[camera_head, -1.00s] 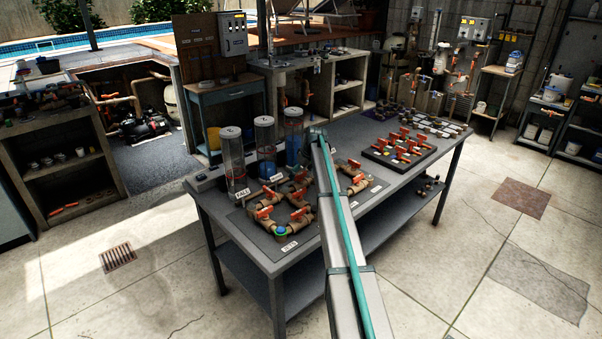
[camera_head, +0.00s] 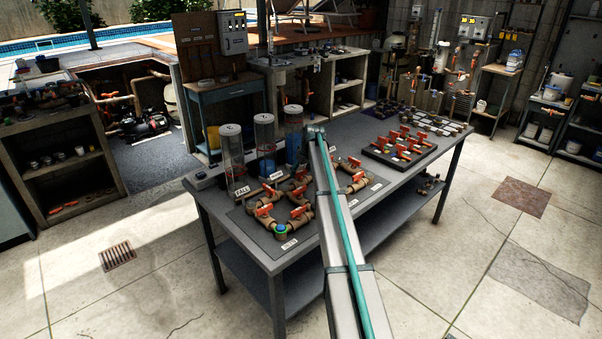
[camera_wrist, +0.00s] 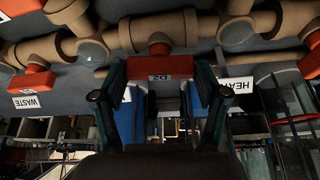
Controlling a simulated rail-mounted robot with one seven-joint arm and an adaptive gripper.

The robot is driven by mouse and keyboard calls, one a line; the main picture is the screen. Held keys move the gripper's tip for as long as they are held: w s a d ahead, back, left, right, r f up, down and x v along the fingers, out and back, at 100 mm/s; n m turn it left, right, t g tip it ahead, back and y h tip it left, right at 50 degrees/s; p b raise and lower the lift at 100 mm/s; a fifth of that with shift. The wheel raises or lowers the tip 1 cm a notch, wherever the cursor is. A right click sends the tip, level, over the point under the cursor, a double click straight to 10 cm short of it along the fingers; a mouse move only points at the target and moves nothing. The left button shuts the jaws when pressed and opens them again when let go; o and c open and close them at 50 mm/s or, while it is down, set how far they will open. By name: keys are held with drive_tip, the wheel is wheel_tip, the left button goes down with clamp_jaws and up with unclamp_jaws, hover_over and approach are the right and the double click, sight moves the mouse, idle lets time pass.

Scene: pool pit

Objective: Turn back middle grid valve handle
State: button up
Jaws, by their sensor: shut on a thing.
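Brown pipes with red-orange valve handles (camera_head: 264,209) lie on a grey board on the workbench in the head view. In the wrist view a red handle (camera_wrist: 160,67) with a small label, hard to read upside down, sits on a brown pipe valve (camera_wrist: 159,35) at the top middle. My gripper (camera_wrist: 160,80) has one dark finger on each side of this handle and is shut on it. In the head view my arm hides the gripper and the held handle.
Other red handles stand close by at left (camera_wrist: 32,80) and right (camera_wrist: 310,62), with WASTE (camera_wrist: 28,102) and HEAT (camera_wrist: 236,85) labels. Clear cylinders with blue liquid (camera_head: 265,150) stand behind the pipes. A dark tray of orange-handled valves (camera_head: 402,163) lies to the right.

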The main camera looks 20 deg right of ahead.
drive_tip(key=m+h+b, duration=0.1)
drive_tip(key=m, duration=0.1)
drive_tip(key=m+b, duration=0.1)
drive_tip(key=m, duration=0.1)
drive_tip(key=shift+a+f+h, duration=0.1)
drive_tip(key=shift+a+h, duration=0.1)
drive_tip(key=shift+h, duration=0.2)
drive_tip(key=m+h+b, duration=0.1)
drive_tip(key=m, duration=0.1)
drive_tip(key=m+b, duration=0.1)
drive_tip(key=m, duration=0.1)
drive_tip(key=shift+w+m+g+h, duration=0.1)
drive_tip(key=shift+m+g+h, duration=0.2)
drive_tip(key=shift+m+h, duration=0.1)
drive_tip(key=m+g+h+b, duration=0.1)
drive_tip(key=m+b, duration=0.1)
drive_tip(key=m, duration=0.2)
drive_tip(key=shift+w+a, duration=0.1)
drive_tip(key=shift+m+g+h+b, duration=0.3)
drive_tip(key=shift+m+g+b, duration=0.3)
drive_tip(key=shift+m, duration=1.2)
drive_tip(key=o, duration=1.2)
drive_tip(key=shift+c, duration=0.2)
drive_tip(key=shift+r, duration=0.2)
